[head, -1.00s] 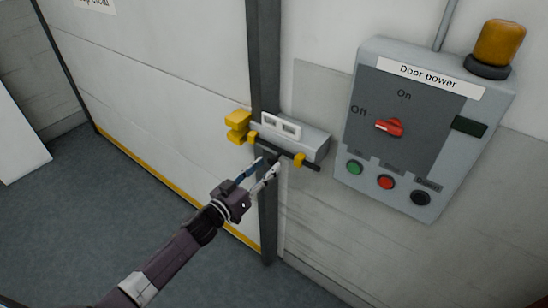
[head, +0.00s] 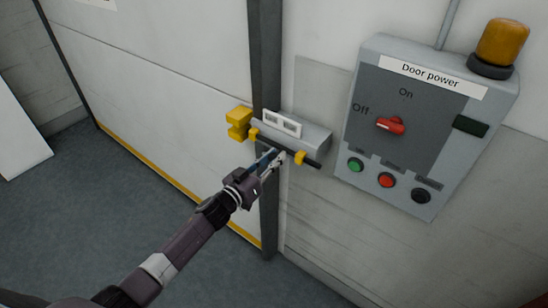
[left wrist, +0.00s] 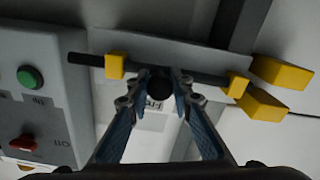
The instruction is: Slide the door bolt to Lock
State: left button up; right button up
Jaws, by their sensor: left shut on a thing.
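The door bolt (head: 312,163) is a dark rod carried by two yellow brackets on a grey housing (head: 312,140). Its longer free end sticks out to the right in the head view. In the left wrist view the rod (left wrist: 86,59) runs across the top, with a dark round knob (left wrist: 160,82) at its middle. My left gripper (head: 277,156) has its fingertips on both sides of this knob and is shut on it. Yellow keeper blocks (head: 238,123) sit on the door side, left of the housing. My right gripper is not in view.
A grey Door power box (head: 405,125) with a red switch (head: 391,125), several buttons and an orange lamp (head: 501,42) stands right of the bolt. A dark vertical post (head: 265,60) runs behind the housing. The floor (head: 120,215) at lower left is clear.

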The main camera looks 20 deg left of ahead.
aim_at(264, 141)
pick_arm(q)
grip_shut()
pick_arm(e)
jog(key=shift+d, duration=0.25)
pick_arm(q)
jog(key=a, duration=0.2)
jog(key=w+a, duration=0.1)
jog(key=a, duration=0.1)
jog(key=w+a+b, duration=0.1)
jog(key=a, duration=0.1)
jog(key=shift+w+a+r, duration=0.1)
jog(key=shift+w+a, duration=0.05)
jog(key=shift+a, duration=0.1)
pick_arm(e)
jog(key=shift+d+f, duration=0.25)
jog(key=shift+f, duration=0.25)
